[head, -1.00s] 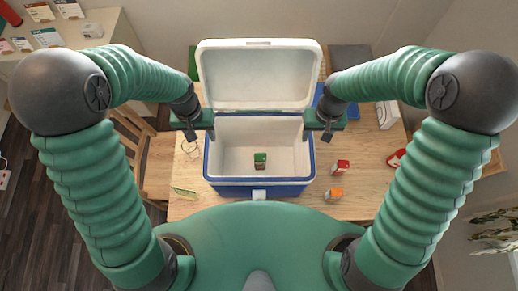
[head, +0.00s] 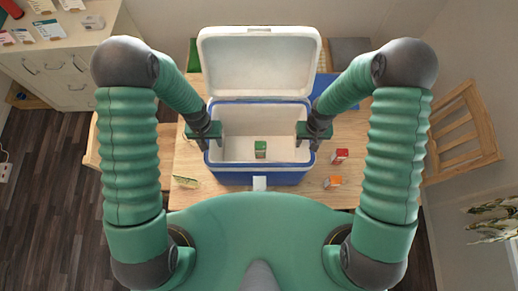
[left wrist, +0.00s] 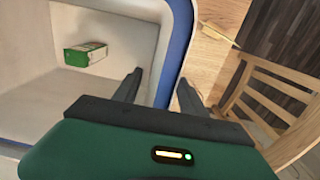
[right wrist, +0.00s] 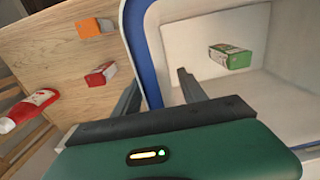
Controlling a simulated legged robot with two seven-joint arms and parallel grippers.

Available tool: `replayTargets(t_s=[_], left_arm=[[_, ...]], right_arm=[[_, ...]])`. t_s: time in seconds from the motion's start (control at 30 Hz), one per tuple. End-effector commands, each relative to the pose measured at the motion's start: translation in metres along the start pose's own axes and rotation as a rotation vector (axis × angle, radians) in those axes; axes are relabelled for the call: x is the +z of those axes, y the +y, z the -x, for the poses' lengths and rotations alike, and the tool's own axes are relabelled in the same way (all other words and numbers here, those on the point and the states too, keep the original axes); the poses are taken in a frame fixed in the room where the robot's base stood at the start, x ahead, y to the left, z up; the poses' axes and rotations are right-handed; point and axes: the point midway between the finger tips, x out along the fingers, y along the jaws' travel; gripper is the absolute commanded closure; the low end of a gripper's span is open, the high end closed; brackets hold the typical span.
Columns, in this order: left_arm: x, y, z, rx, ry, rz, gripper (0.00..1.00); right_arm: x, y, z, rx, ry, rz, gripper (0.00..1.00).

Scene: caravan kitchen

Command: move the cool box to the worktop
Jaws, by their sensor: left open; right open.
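The cool box (head: 260,177) stands on the wooden table, blue outside and white inside, with its white lid (head: 258,70) raised at the back. A green and white carton (head: 260,149) lies inside it; it also shows in the left wrist view (left wrist: 84,54) and the right wrist view (right wrist: 230,56). My left gripper (head: 205,140) is open at the left wall, its fingers on either side of the rim. My right gripper (head: 314,140) is open at the right wall, likewise straddling the rim. The worktop (head: 70,46) is at the upper left, above white drawers.
Cards and a small white item (head: 92,22) are on the worktop. A red carton (head: 339,156) and an orange carton (head: 332,182) stand right of the box on the table (head: 190,205). Wooden chairs flank the table, one at right (head: 460,130). Dark floor is open at left.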

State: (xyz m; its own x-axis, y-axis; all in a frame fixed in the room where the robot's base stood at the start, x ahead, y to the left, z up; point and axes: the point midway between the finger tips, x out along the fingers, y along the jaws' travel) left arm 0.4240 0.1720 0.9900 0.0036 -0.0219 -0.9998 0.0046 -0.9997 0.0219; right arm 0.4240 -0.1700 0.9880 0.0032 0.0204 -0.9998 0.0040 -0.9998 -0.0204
Motion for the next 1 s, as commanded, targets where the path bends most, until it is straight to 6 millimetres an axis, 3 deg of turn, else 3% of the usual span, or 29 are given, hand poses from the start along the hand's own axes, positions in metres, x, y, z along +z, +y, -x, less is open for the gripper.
replayTargets(t_s=[0.2, 0.57, 0.93, 1.0], left_arm=[[0.000, 0.000, -0.029, 0.000, -0.002, -0.001, 0.51], [0.000, 0.000, -0.034, 0.000, 0.001, 0.000, 0.51], [-0.001, 0.000, -0.034, 0.000, 0.000, 0.000, 0.99], [-0.001, 0.000, -0.034, 0.000, 0.000, 0.000, 1.00]], right_arm=[[0.000, 0.000, -0.029, 0.001, -0.002, 0.000, 0.51], [0.000, 0.000, -0.034, 0.000, 0.000, 0.001, 0.51], [-0.001, 0.000, -0.035, 0.000, 0.000, 0.001, 0.99], [-0.001, 0.000, -0.034, 0.000, 0.000, 0.001, 1.00]])
